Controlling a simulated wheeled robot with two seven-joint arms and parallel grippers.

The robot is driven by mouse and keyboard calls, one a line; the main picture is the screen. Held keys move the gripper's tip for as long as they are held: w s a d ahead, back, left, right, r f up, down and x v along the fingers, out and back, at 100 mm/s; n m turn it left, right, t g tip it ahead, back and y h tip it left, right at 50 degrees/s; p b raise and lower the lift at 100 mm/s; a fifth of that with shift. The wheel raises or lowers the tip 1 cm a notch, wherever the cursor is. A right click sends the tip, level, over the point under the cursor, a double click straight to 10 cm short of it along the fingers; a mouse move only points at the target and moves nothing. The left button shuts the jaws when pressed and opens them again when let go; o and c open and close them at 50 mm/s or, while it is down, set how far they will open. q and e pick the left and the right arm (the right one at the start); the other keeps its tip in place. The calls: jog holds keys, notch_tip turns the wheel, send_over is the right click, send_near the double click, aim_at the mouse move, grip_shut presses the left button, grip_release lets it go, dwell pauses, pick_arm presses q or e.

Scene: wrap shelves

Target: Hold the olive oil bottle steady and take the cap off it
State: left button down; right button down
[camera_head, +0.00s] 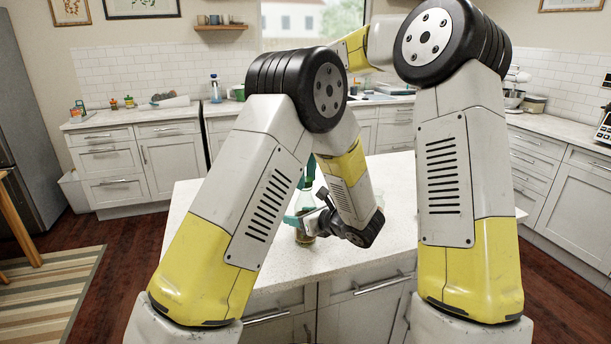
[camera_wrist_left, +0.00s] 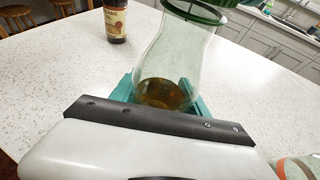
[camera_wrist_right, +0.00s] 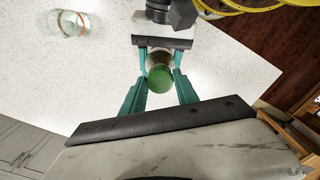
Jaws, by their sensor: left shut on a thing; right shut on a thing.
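The olive oil bottle is clear glass with a little amber oil at the bottom; it fills the upper middle of the left wrist view (camera_wrist_left: 178,50). It stands upright on the counter. My left gripper (camera_head: 306,222) is shut around its lower body, teal fingers on both sides. The green cap (camera_wrist_right: 160,80) is at the bottle's top; its green rim also shows in the left wrist view (camera_wrist_left: 195,12). My right gripper (camera_wrist_right: 160,76) reaches down from above and is shut on the cap. I cannot tell whether the cap is loose. My arms partly hide the bottle in the head view.
A dark bottle with a label (camera_wrist_left: 116,20) stands on the white island counter (camera_head: 265,275). A glass jar with a reddish band (camera_wrist_right: 70,24) stands near the bottle. The counter around them is largely clear; its edge shows in the right wrist view.

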jog(key=n, duration=0.4)
jog(key=shift+n, duration=0.4)
jog(key=n, duration=0.4)
jog(key=shift+n, duration=0.3)
jog(key=n, duration=0.4)
jog(key=shift+n, duration=0.3)
jog(key=n, duration=0.5)
jog(key=shift+r+n, duration=0.1)
jog(key=shift+n, duration=0.2)
jog(key=shift+r, duration=0.15)
jog(key=shift+r, duration=1)
